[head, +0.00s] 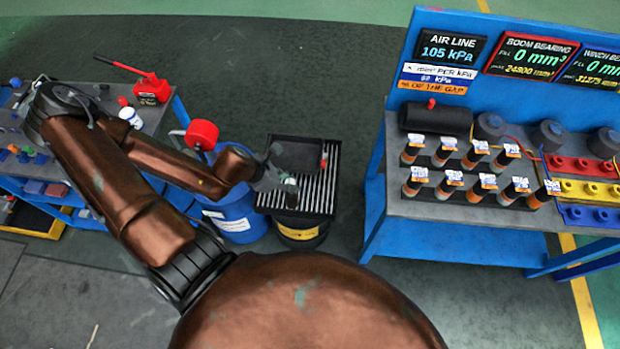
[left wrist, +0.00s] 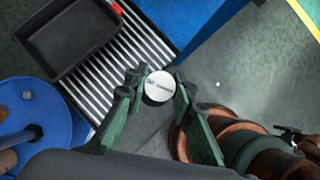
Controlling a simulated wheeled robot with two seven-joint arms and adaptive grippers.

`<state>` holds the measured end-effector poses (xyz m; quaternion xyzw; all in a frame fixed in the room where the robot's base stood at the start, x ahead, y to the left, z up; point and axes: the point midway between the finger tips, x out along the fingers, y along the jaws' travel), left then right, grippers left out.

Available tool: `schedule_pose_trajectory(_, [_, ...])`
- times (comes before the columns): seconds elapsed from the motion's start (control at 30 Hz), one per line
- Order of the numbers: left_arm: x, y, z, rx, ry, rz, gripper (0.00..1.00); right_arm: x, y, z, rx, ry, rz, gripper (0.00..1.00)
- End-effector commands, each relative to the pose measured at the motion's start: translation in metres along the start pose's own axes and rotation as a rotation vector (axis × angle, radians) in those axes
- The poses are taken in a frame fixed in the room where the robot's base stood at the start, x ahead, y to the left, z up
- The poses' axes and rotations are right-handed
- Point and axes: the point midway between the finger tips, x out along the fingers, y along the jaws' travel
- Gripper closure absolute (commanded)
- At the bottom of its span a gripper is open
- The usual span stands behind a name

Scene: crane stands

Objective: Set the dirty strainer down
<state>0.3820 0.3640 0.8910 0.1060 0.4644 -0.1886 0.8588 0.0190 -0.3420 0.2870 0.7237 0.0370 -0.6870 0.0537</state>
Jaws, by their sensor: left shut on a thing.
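My left gripper (head: 279,181) is shut on the strainer (head: 291,194), a small dark cylinder. In the left wrist view its round white labelled end (left wrist: 158,86) shows between the two green fingers of my left gripper (left wrist: 157,88). In the head view the strainer appears over the slatted grate (head: 322,190). In the wrist view it overlaps the grate's edge (left wrist: 140,50). I cannot tell whether it touches the grate. A black tray (head: 298,155) lies on the grate's far part, apart from the strainer. My right gripper is not in view.
A blue drum (head: 232,222) with a red-topped fitting (head: 201,134) stands left of the grate. The grate sits over a dark drum with a yellow label (head: 298,232). A blue bench (head: 420,207) with several labelled cylinders is at right. Another bench is at left.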

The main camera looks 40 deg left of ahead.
Motion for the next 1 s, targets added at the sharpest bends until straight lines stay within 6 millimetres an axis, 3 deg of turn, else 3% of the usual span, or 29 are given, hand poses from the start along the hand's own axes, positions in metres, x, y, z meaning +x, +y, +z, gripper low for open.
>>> schedule_pose_trajectory(0.1, [0.021, -0.003, 0.009, 0.000, -0.006, -0.006, 1.00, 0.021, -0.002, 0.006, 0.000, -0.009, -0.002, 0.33])
schedule_pose_trajectory(0.37, [0.062, -0.004, 0.035, -0.002, -0.006, -0.007, 1.00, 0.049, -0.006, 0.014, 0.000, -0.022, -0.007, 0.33])
schedule_pose_trajectory(0.6, [0.114, -0.006, 0.051, -0.006, 0.000, -0.009, 1.00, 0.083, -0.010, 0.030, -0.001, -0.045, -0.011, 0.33])
schedule_pose_trajectory(0.8, [0.142, -0.005, 0.057, -0.004, 0.000, -0.004, 1.00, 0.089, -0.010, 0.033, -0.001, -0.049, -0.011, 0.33])
schedule_pose_trajectory(1.0, [0.153, -0.005, 0.059, -0.003, 0.000, -0.003, 1.00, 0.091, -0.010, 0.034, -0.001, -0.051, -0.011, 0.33])
